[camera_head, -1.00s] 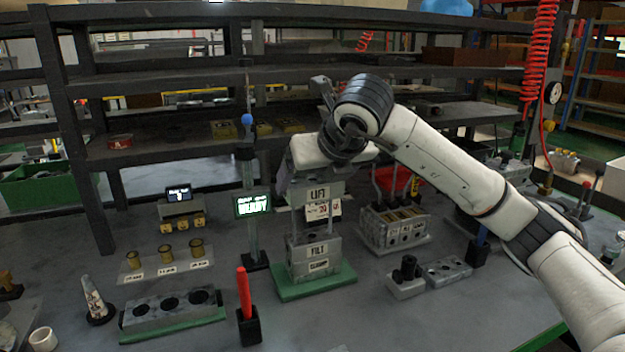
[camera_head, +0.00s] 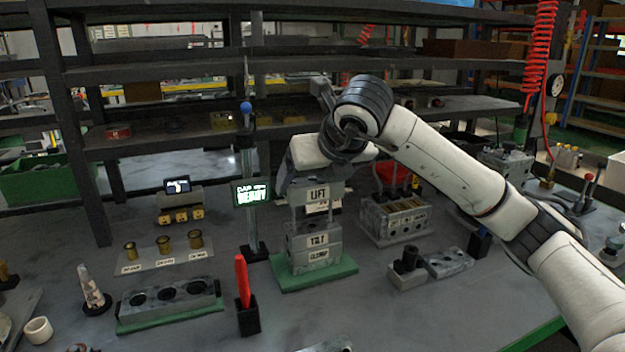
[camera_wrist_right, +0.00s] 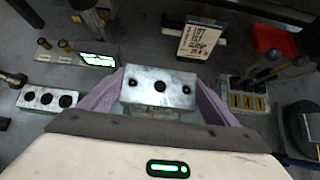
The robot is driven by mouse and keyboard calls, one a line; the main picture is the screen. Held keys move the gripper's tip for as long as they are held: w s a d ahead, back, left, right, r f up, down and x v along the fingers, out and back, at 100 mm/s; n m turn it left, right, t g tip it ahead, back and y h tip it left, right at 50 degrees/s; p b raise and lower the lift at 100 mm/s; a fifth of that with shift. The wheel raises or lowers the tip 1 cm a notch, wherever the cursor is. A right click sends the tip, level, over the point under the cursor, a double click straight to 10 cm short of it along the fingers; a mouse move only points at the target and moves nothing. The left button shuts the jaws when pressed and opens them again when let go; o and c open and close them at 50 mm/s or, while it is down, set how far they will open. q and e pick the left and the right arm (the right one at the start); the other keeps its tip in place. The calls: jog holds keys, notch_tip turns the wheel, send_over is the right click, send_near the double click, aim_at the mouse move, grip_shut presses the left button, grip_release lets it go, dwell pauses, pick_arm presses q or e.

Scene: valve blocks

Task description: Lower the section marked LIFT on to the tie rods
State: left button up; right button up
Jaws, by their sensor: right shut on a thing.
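The grey metal section marked LIFT (camera_head: 319,195) is above the valve stack, held in my right gripper (camera_head: 317,178). In the right wrist view the gripper's purple fingers (camera_wrist_right: 158,96) are shut on both ends of the section (camera_wrist_right: 160,83), which has one larger hole and smaller ones on top. Below, the stack (camera_head: 314,248), with labels TILT and CLAMP, stands on a green base (camera_head: 340,272). Upright tie rods (camera_head: 298,220) show in the gap between section and stack. Whether the rod tips are inside the section's holes is hidden. My left gripper is out of view.
A post with a lit READY sign (camera_head: 252,194) stands close left of the stack. A red-handled tool in a black holder (camera_head: 248,318) is in front left. A grey block on a tray (camera_head: 395,218) is at right. A card sign (camera_wrist_right: 200,38) stands behind the section.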

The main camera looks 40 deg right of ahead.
aim_at(313, 225)
pick_arm(q)
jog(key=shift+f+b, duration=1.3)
jog(key=shift+b, duration=0.15)
pick_arm(e)
jog(key=shift+f, duration=1.6)
pick_arm(q)
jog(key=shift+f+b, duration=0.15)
jog(key=shift+b, duration=0.3)
pick_arm(e)
jog(key=shift+f, duration=0.5)
pick_arm(q)
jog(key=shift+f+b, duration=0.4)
jog(key=shift+b, duration=0.2)
pick_arm(e)
jog(key=shift+f, duration=0.7)
pick_arm(q)
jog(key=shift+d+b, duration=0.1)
jog(key=shift+b, duration=0.25)
pick_arm(e)
jog(key=shift+f, duration=0.4)
jog(key=o, duration=1.4)
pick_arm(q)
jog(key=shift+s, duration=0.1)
pick_arm(e)
jog(key=shift+s, duration=0.1)
